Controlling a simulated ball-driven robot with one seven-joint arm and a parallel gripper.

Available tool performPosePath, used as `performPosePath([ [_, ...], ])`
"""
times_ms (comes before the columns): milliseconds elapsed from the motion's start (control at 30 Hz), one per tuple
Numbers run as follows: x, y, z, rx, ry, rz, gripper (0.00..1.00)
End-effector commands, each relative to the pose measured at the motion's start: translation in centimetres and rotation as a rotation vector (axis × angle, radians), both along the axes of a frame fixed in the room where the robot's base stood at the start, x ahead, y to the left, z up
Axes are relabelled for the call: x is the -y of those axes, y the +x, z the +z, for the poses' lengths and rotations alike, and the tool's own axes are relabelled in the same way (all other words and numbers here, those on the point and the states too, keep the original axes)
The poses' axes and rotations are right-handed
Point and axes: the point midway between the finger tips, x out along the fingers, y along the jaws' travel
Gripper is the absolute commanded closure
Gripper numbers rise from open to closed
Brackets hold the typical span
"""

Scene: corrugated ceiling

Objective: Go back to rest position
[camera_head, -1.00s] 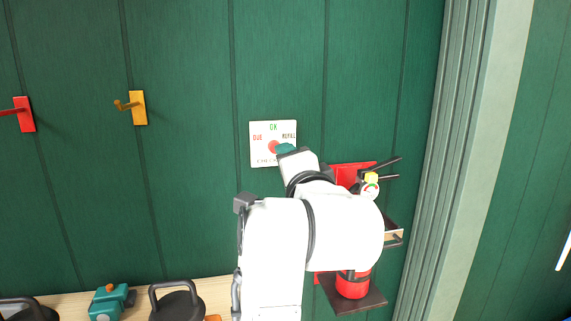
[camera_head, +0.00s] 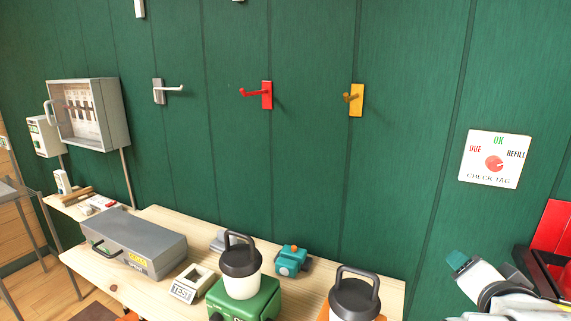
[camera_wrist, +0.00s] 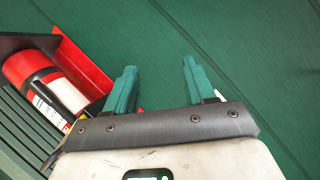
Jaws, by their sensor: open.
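My gripper (camera_wrist: 158,85) is open in the wrist view, with two teal fingers apart and nothing between them. The green panelled wall (camera_wrist: 250,50) fills the view beyond the fingers. In the head view my gripper (camera_head: 457,259) shows at the lower right as a teal tip on my white arm, below the check tag sign (camera_head: 494,160) and left of the red bracket. The sign reads OK, DUE and REFILL around a red dial.
A red fire extinguisher (camera_wrist: 50,90) sits in its red bracket (camera_wrist: 85,62) close left of my fingers. The wooden bench (camera_head: 330,278) carries lidded jugs, a grey case (camera_head: 135,240) and a TEST box (camera_head: 190,285). Hooks and an open grey cabinet (camera_head: 88,112) are on the wall.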

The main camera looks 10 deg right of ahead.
Motion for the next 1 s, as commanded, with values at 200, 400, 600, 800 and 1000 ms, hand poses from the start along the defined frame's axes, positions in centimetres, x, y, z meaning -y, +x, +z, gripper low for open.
performPosePath([
  [200, -1.8, -5.5, -12.8, -0.478, -0.165, 0.256, 0.46],
  [400, -4.5, -14.4, -22.9, -0.858, -0.220, 0.554, 0.46],
  [600, -7.4, -23.0, -28.6, -1.091, -0.201, 0.818, 0.46],
  [800, -8.9, -26.6, -30.3, -1.169, -0.182, 0.936, 0.46],
  [1000, -8.9, -26.7, -30.4, -1.170, -0.181, 0.940, 0.46],
])
